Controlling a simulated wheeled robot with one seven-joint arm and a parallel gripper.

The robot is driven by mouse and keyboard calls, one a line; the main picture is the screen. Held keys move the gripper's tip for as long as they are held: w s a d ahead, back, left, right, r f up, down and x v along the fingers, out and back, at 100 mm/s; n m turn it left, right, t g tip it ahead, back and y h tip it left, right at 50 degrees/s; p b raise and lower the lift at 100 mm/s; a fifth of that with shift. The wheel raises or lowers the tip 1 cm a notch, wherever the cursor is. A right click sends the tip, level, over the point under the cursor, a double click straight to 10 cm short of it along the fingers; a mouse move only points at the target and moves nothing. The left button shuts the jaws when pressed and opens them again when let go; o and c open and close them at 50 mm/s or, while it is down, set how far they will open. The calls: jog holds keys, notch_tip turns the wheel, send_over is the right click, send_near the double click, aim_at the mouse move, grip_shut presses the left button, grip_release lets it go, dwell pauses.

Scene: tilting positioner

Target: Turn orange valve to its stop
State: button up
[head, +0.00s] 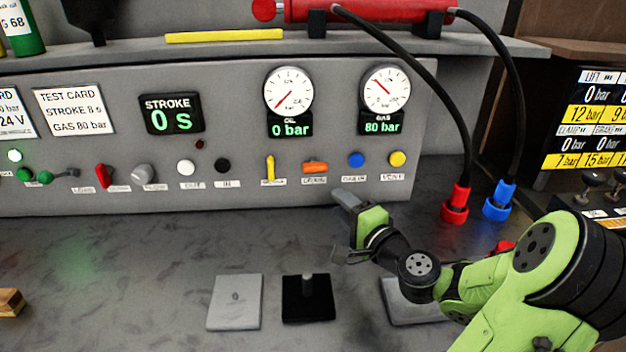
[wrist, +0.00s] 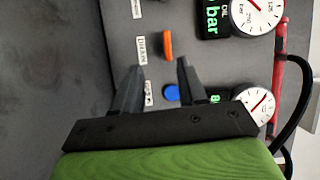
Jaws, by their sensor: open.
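The orange valve (head: 315,166) is a small lever handle on the grey panel, lying horizontal in the head view, between a yellow lever and a blue button. In the wrist view the orange valve (wrist: 168,45) shows just beyond my fingertips, between and slightly above them. My gripper (head: 345,222) is in front of the panel, below and to the right of the valve, apart from it. In the wrist view my gripper (wrist: 158,72) has its two fingers spread with nothing between them but the view of the panel and the blue button.
The blue button (head: 356,160) and yellow button (head: 397,159) sit right of the valve; the yellow lever (head: 270,168) sits left. Gauges (head: 288,92) are above. Hoses run to red (head: 456,203) and blue (head: 499,202) couplings at right. A grey plate (head: 235,302) and black block (head: 308,300) lie on the bench.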

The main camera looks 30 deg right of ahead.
aim_at(318, 169)
jog(key=shift+m+h, duration=0.5)
jog(key=shift+m, duration=0.1)
jog(key=w+d+p, duration=0.1)
jog(key=w+p, duration=0.3)
jog(key=p, duration=0.1)
jog(key=w+d+p, duration=0.1)
jog(key=w+p, duration=0.4)
jog(key=w+d+r+p, duration=0.1)
jog(key=w+p, duration=0.4)
jog(key=p, duration=0.1)
jog(key=shift+w+d, duration=0.15)
jog(key=shift+w, duration=0.05)
jog(key=shift+w+f, duration=0.2)
jog(key=shift+w, duration=0.15)
grip_shut()
